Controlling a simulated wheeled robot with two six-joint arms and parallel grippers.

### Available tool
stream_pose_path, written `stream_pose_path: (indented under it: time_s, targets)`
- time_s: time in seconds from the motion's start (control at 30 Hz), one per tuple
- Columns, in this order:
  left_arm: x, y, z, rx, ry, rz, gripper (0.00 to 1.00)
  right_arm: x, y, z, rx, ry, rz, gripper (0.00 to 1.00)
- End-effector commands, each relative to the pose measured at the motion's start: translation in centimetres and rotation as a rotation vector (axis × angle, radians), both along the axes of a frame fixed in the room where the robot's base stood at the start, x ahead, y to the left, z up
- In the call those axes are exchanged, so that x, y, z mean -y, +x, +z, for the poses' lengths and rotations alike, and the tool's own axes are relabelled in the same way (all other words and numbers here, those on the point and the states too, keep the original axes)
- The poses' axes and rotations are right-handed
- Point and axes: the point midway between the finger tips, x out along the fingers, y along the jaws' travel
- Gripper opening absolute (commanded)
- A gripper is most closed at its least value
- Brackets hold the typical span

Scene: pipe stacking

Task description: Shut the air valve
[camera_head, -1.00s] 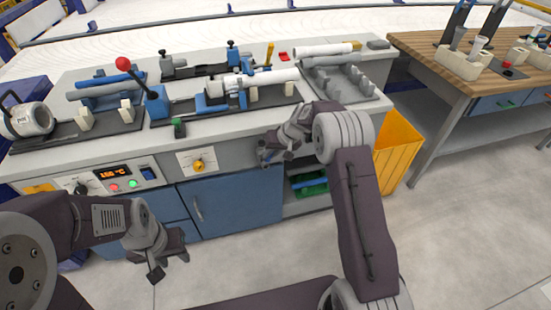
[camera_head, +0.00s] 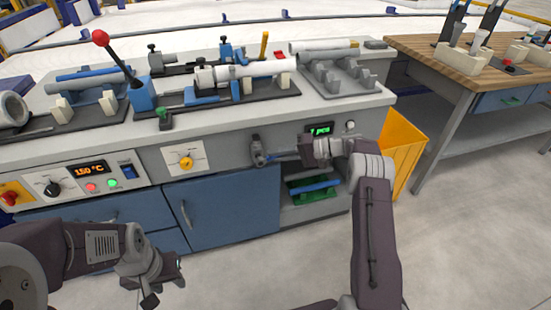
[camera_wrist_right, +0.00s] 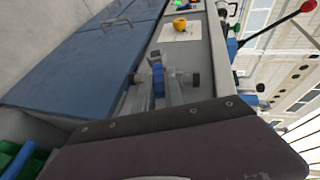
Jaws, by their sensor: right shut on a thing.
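The air valve appears to be the small blue-handled fitting on the bench's front edge; its blue handle (camera_wrist_right: 158,82) shows in the right wrist view. My right gripper (camera_head: 268,157) reaches leftward to it along the bench front. In the wrist view my right gripper (camera_wrist_right: 160,88) is shut on the blue handle, with a grey finger on either side. In the head view the fingers and wrist cover most of the valve. My left gripper (camera_head: 165,283) is open and empty, low in front of the cabinet, away from the bench.
A yellow knob (camera_head: 186,162) on a white plate sits left of my right gripper. A heater panel (camera_head: 90,170) is further left. Pipes and clamps (camera_head: 245,75) cover the bench top. A yellow bin (camera_head: 400,140) stands right. Open floor lies in front.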

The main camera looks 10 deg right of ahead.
Motion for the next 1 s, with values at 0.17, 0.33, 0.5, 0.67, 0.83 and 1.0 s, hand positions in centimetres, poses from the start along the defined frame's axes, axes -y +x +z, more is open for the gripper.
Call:
stream_pose_path:
  time_s: [0.17, 0.33, 0.5, 0.67, 0.83, 1.0]
  targets:
    - [0.0, 0.0, -2.3, 0.0, 0.0, 0.0, 0.4, 0.2, 0.0, -1.4, -0.005, 0.126, 0.0, 0.0]
    - [0.0, 0.0, -3.5, 0.0, 0.0, 0.0, 0.4, 0.2, 0.0, -1.9, -0.008, 0.217, 0.0, 0.0]
    - [0.0, 0.0, -4.2, 0.0, 0.0, 0.0, 0.4, 0.2, 0.0, -2.0, -0.012, 0.274, 0.001, 0.0]
    - [0.0, 0.0, -4.5, 0.0, 0.0, 0.0, 0.4, 0.2, 0.0, -2.1, -0.012, 0.304, 0.001, 0.0]
    - [0.0, 0.0, -4.6, 0.0, 0.0, 0.0, 0.4, 0.2, 0.0, -2.1, -0.014, 0.314, 0.002, 0.0]
    - [0.0, 0.0, -4.6, 0.0, 0.0, 0.0, 0.4, 0.1, 0.0, -2.0, -0.015, 0.314, 0.001, 0.0]
